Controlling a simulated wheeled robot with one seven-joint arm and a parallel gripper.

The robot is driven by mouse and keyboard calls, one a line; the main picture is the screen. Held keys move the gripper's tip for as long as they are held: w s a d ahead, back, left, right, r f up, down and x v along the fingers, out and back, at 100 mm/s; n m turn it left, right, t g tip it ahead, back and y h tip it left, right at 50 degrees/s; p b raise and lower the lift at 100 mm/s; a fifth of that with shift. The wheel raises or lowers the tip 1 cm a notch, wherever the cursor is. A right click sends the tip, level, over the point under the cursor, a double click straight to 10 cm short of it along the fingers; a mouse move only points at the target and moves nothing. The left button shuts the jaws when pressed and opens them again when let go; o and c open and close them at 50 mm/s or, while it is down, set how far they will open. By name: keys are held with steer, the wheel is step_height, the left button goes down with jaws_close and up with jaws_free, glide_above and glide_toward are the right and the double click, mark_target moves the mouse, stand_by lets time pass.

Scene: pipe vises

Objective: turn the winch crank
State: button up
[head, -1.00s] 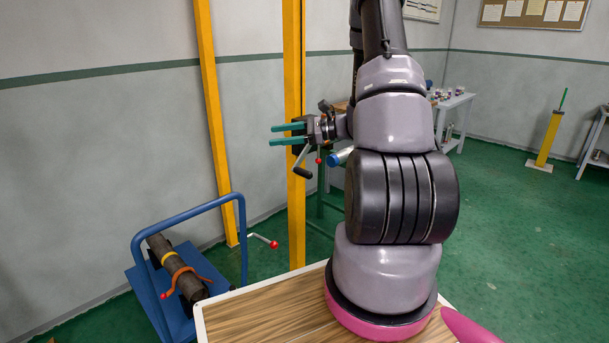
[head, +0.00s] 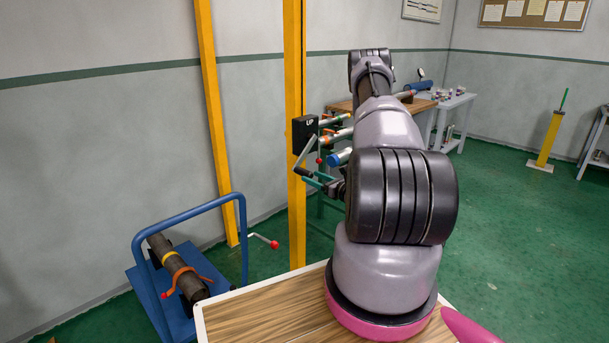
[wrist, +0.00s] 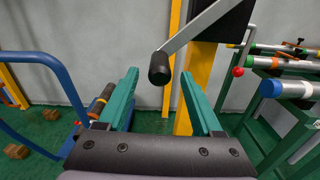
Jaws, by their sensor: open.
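The winch crank (head: 306,152) is a grey metal arm slanting down and left from a black box marked UP (head: 305,133) on a yellow post. It ends in a black cylindrical handle (head: 303,171). In the wrist view the crank arm (wrist: 203,27) comes from the upper right and the handle (wrist: 159,68) hangs in line with the gap between my fingertips, apart from both. My gripper (head: 311,178) has green fingers and is just below and right of the handle; it also shows in the wrist view (wrist: 159,75), open and empty. My arm hides part of it in the head view.
A red knob (wrist: 238,71) is right of the crank. A rack holds pipes, one with a blue end (wrist: 271,88). A blue cart (head: 140,245) with a clamped dark pipe (head: 178,268) stands at lower left. Yellow posts (head: 215,120) stand near the wall.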

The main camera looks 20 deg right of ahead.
mark_target(305, 173)
steer(key=x, duration=0.5)
jaws_close()
stand_by(1.4)
